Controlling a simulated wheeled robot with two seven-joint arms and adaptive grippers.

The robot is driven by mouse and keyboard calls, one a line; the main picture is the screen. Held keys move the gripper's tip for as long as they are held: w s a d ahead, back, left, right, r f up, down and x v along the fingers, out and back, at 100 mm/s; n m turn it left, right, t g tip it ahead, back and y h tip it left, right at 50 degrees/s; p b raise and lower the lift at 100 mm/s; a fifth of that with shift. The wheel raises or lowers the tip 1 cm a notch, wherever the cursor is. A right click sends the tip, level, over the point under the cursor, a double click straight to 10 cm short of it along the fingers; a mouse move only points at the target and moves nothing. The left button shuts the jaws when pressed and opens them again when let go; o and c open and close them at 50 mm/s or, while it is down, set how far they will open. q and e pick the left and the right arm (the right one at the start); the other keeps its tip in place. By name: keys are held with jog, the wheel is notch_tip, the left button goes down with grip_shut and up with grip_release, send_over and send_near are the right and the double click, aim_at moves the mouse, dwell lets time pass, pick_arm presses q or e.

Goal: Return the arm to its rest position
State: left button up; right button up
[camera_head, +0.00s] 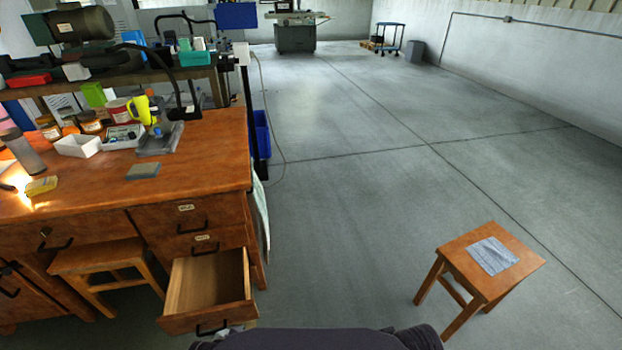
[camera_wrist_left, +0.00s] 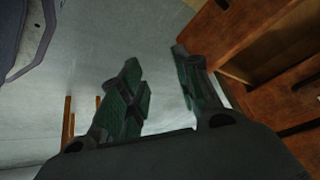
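My left gripper (camera_wrist_left: 160,80) shows in the left wrist view with its two dark green-grey fingers apart and only grey floor between them. It is open and empty. A wooden drawer (camera_wrist_left: 238,35) is close to its right-hand finger in that view; I cannot tell whether they touch. In the head view the same desk drawer (camera_head: 208,280) is pulled out, and its visible inside is empty. The left arm is mostly out of the head view. My right gripper is in neither view.
The wooden desk (camera_head: 200,165) stands at left, with a stool (camera_head: 97,262) partly under it. Another stool (camera_head: 480,232) with a grey cloth (camera_head: 493,256) stands at right. Blue bins (camera_head: 262,135) stand beside the desk. The floor between desk and right stool is clear.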

pick_arm(q)
jog(key=s+d+r+n+g, duration=0.2)
jog(key=s+r+g, duration=0.1)
jog(key=s+r, duration=0.2)
jog(key=shift+s+d+r+n+p, duration=0.25)
jog(key=shift+r+n+p, duration=0.15)
jog(key=shift+r, duration=0.35)
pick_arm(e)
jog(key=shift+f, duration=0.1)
pick_arm(q)
jog(key=shift+w+f, duration=0.1)
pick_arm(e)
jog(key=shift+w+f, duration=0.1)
